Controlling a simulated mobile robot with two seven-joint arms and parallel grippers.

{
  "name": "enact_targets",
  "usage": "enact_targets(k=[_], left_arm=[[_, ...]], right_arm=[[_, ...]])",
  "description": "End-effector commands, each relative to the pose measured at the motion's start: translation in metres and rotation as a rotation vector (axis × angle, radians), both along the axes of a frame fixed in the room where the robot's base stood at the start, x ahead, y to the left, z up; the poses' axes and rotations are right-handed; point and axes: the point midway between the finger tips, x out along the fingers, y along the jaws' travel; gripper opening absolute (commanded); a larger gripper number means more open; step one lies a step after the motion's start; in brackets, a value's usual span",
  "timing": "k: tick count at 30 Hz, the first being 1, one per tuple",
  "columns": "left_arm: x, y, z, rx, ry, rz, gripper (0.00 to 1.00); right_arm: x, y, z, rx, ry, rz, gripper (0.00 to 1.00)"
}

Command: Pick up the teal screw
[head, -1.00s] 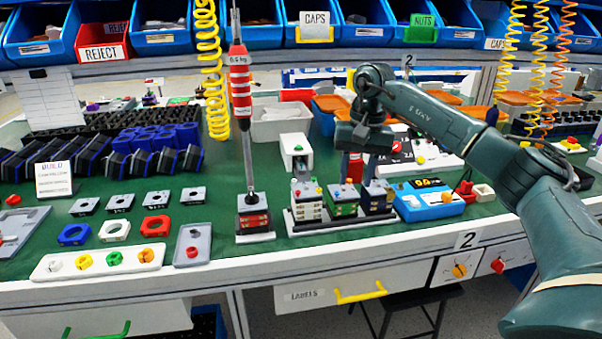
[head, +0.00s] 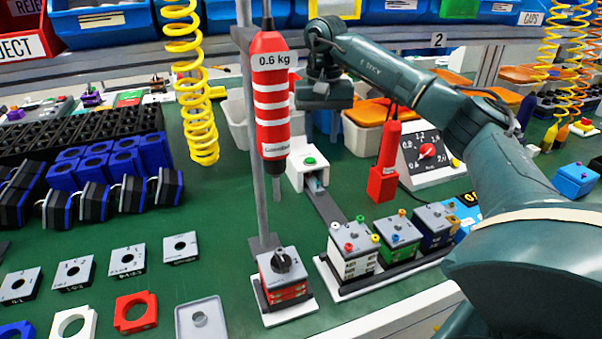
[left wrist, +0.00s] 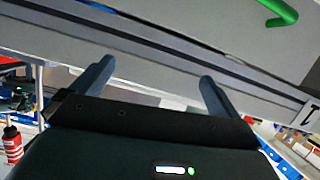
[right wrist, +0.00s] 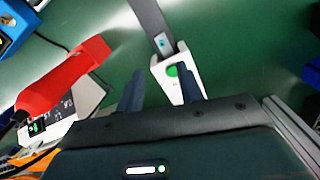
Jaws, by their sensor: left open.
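A small teal spot (right wrist: 161,42), which looks like the teal screw, sits on the grey chute of the white feeder (right wrist: 168,80) in the right wrist view. In the head view the feeder (head: 296,170) stands behind the tray of blocks, and a small teal spot (head: 317,183) shows at the chute's top. My right gripper (head: 322,122) is above and behind the feeder. Its fingers are apart and empty in the right wrist view (right wrist: 160,92). My left gripper (left wrist: 153,85) is open and empty in the left wrist view, facing a grey bench front.
A red-and-white screwdriver (head: 270,105) hangs left of the feeder. A red tool (head: 385,165) stands to its right, beside a dial panel (head: 430,155). Green mat (head: 215,215) is bare left of the feeder.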

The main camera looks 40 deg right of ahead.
Motion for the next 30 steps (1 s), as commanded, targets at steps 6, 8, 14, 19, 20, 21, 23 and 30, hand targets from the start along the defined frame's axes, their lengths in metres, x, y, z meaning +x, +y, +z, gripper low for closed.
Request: enact_targets(k=[6,8,14,19,20,21,23,30], left_arm=[[-0.001,0.002,0.0,0.003,-0.016,0.004,1.0],[-0.002,0.002,0.0,0.004,-0.021,0.005,1.0],[-0.003,0.004,0.002,0.006,-0.033,0.007,1.0],[-0.003,0.004,0.001,0.008,-0.037,0.006,1.0],[-0.003,0.004,0.0,0.009,-0.038,0.006,1.0],[-0.003,0.004,0.0,0.011,-0.039,0.006,1.0],[-0.002,0.003,-0.002,0.014,-0.037,0.003,1.0],[-0.001,0.001,-0.004,0.018,-0.036,-0.004,1.0]], right_arm=[[-0.001,0.0,-0.033,0.0,0.005,-0.001,0.37],[-0.001,0.0,-0.043,-0.001,0.004,-0.002,0.37],[0.0,0.0,-0.066,0.0,0.002,0.0,0.37],[0.001,0.001,-0.08,-0.001,0.003,0.0,0.37],[0.001,0.002,-0.084,0.0,0.004,0.0,0.37],[0.002,0.003,-0.091,0.0,0.004,0.0,0.37],[0.003,0.003,-0.101,0.0,0.004,-0.001,0.37],[0.003,0.003,-0.12,0.0,0.001,-0.001,0.37]])
